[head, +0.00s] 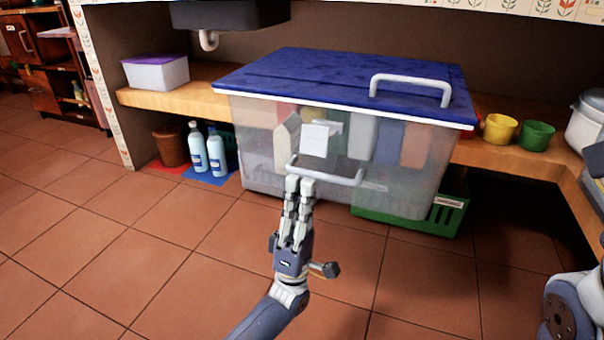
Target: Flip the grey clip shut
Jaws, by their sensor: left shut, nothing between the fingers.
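A grey loop-shaped clip (345,180) hangs low in front of the box's front wall, below the lid's edge. A second pale grey loop (412,78) stands up at the right part of the lid. My left gripper (300,183) is in front of the box with its fingers shut and empty. Its fingertips are at the left end of the low clip; I cannot tell whether they touch it. My right gripper is out of view.
A green crate (445,214) is under the box's right side. Yellow (498,130) and green (536,134) cups stand on the shelf to the right. A purple-lidded tub (157,75) is at left, with blue bottles (216,152) below. The tiled floor in front is clear.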

